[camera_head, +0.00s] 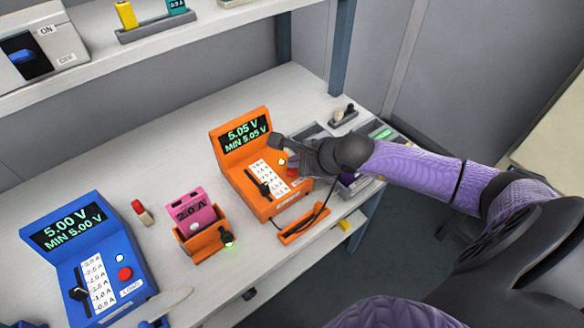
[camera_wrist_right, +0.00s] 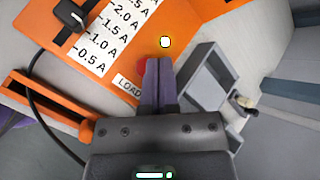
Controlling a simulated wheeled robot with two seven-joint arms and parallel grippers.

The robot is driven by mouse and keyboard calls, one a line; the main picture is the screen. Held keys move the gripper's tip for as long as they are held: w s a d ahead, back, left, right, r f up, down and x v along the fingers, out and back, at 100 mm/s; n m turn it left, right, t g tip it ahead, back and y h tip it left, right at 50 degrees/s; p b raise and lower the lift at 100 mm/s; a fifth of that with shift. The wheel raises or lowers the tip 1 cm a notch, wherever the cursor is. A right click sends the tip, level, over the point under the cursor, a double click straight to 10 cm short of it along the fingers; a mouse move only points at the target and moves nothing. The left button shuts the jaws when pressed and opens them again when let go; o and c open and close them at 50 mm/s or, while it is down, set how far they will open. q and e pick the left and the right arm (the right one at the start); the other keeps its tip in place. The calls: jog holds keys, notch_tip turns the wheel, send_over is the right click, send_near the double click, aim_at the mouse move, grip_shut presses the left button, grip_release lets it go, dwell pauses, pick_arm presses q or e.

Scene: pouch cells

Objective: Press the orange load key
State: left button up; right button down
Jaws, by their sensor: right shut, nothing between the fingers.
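The orange tester (camera_head: 262,168) stands on the bench with its display reading 5.05 V and MIN 5.05 V. Its red load key (camera_head: 292,172) is partly hidden by my right gripper (camera_head: 280,148). In the right wrist view the key's red edge (camera_wrist_right: 143,66) shows beside the fingers, next to the LOAD label (camera_wrist_right: 128,84). My right gripper also shows there (camera_wrist_right: 158,62), shut and empty, its fingertips over the key; I cannot tell whether they touch it. A lit lamp (camera_wrist_right: 165,42) is just beyond the fingertips. My left gripper is not clearly seen.
A blue tester (camera_head: 88,262) reading 5.00 V stands at the left. A pink 2.0 A cell (camera_head: 190,208) sits in an orange holder (camera_head: 203,243) between the testers. A black cable runs by the orange tester. Grey trays (camera_wrist_right: 212,80) lie to its right.

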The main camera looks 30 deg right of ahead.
aim_at(295, 172)
jog(key=shift+f, duration=0.15)
dwell(0.3)
jog(key=shift+f+b, duration=0.3)
jog(key=shift+b, duration=0.05)
jog(key=shift+f, duration=0.1)
jog(key=shift+r+p, duration=0.4)
jog(key=shift+r, duration=0.15)
jog(key=shift+r, duration=0.1)
notch_tip(295, 172, up, 6)
jog(key=p, duration=0.5)
